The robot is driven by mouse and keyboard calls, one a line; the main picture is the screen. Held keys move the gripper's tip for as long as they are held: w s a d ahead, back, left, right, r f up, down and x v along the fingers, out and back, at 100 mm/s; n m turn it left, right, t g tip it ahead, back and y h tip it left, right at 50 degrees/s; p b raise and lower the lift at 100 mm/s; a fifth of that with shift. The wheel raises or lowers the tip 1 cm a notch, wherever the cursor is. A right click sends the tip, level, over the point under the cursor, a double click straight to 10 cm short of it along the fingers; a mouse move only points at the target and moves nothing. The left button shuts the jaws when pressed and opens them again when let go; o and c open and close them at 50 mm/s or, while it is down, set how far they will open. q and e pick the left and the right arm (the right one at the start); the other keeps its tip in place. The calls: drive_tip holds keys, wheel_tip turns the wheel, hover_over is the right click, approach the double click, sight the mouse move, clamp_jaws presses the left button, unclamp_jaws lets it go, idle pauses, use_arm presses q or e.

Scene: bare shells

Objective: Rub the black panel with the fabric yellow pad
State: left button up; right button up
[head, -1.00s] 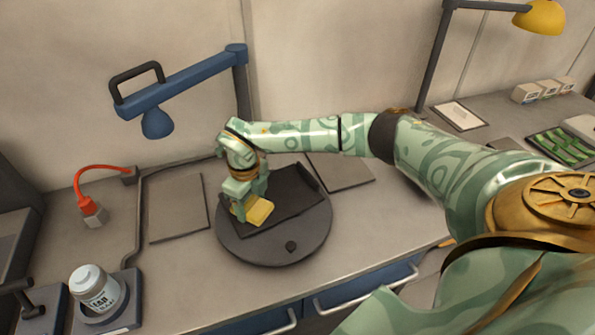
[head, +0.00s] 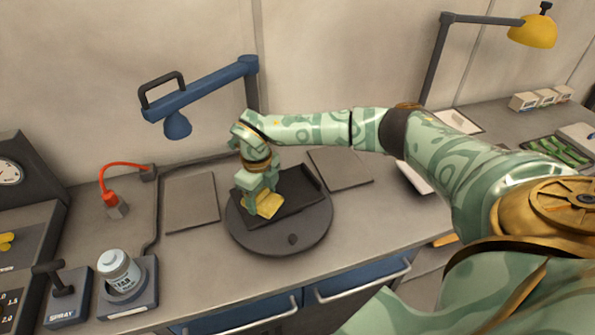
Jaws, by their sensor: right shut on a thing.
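The black panel (head: 303,188) lies on a round dark turntable (head: 270,243) on the bench. The fabric yellow pad (head: 268,206) is at the panel's left part, low over it. I cannot tell whether the pad touches the panel. My right gripper (head: 262,200) is shut on the pad and points down, hiding some of the panel's left side. My left gripper is not in view.
A white jar (head: 118,268) stands in a holder at front left, beside a spray stand (head: 65,295). A flat grey plate (head: 190,203) lies left of the turntable, another plate (head: 340,168) right of it.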

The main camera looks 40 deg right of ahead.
drive_tip(key=shift+w+r+p, duration=0.1)
drive_tip(key=shift+r+p, duration=0.8)
drive_tip(key=shift+r, duration=0.45)
drive_tip(key=shift+f, duration=0.1)
